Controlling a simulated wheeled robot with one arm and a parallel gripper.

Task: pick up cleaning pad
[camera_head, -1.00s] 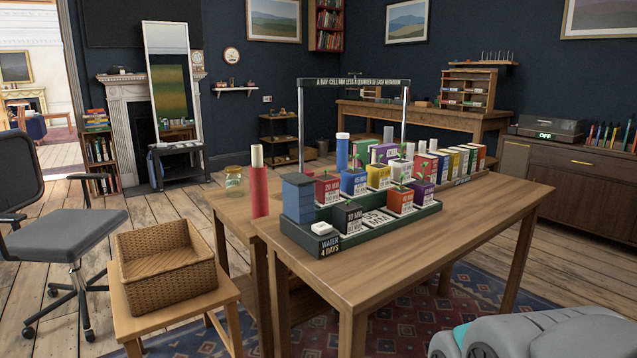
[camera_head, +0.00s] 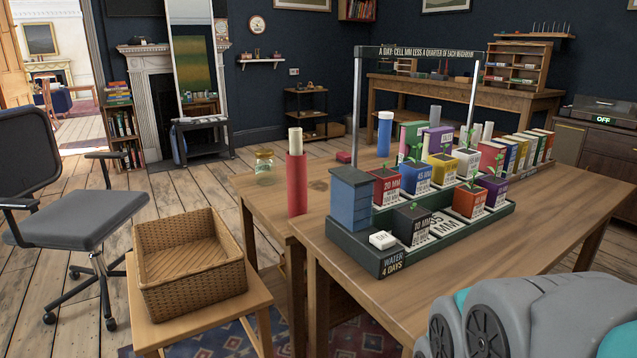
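I cannot tell for sure which thing is the cleaning pad. A small red block (camera_head: 343,157) lies further back on the wooden table, behind the red cylinder. My gripper is not in view; only grey and teal parts of my arm show at the lower right.
A wicker basket (camera_head: 195,283) sits on a low stool. The table's front right is bare.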

